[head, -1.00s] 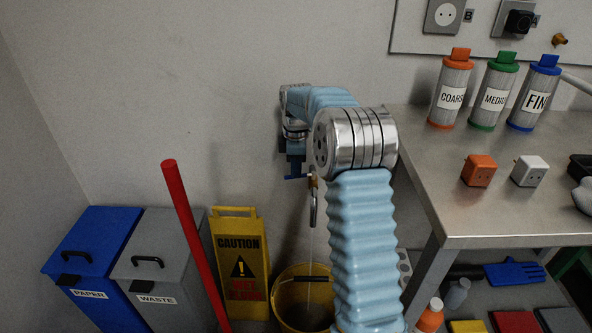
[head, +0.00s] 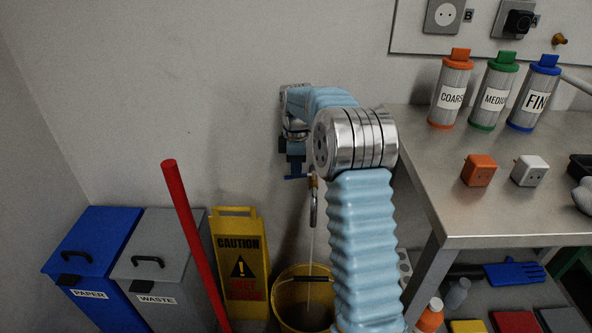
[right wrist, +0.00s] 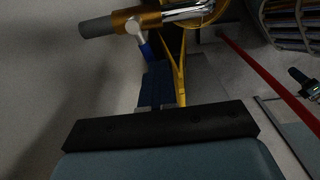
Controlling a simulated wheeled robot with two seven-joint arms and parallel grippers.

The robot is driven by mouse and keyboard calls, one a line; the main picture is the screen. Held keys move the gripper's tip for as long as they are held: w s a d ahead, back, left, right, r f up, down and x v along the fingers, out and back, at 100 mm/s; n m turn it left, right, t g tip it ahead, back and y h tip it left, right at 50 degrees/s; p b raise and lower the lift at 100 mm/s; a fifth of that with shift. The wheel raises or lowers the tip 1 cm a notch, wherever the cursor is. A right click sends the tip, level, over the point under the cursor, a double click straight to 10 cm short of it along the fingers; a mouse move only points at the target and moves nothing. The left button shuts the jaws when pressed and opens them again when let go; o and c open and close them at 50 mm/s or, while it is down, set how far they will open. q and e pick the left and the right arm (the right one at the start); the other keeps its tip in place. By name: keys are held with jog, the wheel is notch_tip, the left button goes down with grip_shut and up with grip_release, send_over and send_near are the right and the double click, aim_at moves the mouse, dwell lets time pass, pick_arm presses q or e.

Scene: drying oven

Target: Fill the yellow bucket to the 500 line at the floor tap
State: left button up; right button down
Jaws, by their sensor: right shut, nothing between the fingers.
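The yellow bucket (head: 284,318) stands on the floor under the floor tap (head: 313,200), partly hidden behind my right arm. A thin pale stream runs from the spout down into the bucket. The water level and the 500 line cannot be made out. My right gripper (head: 295,174) is at the tap, just left of its top, and is shut with nothing in it. In the right wrist view the brass tap body (right wrist: 140,20) lies just beyond the dark fingers (right wrist: 158,82), with a small blue lever end close to the fingertips. Whether they touch cannot be told. My left gripper is out of view.
A yellow caution sign (head: 239,255) stands left of the bucket, with a leaning red pole (head: 193,240) and blue and grey bins (head: 92,250) further left. A metal workbench (head: 455,215) with filter canisters stands close on the right, a lower shelf beneath it.

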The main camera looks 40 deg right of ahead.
jog(key=c, duration=1.8)
grip_release()
jog(key=shift+s+a+f, duration=0.15)
jog(key=shift+f, duration=0.35)
jog(key=shift+c, duration=0.2)
jog(key=o, duration=0.7)
jog(key=shift+c, duration=0.2)
jog(key=shift+r, duration=0.1)
jog(key=shift+r, duration=0.1)
notch_tip(320, 180, up, 16)
jog(key=shift+w, duration=0.2)
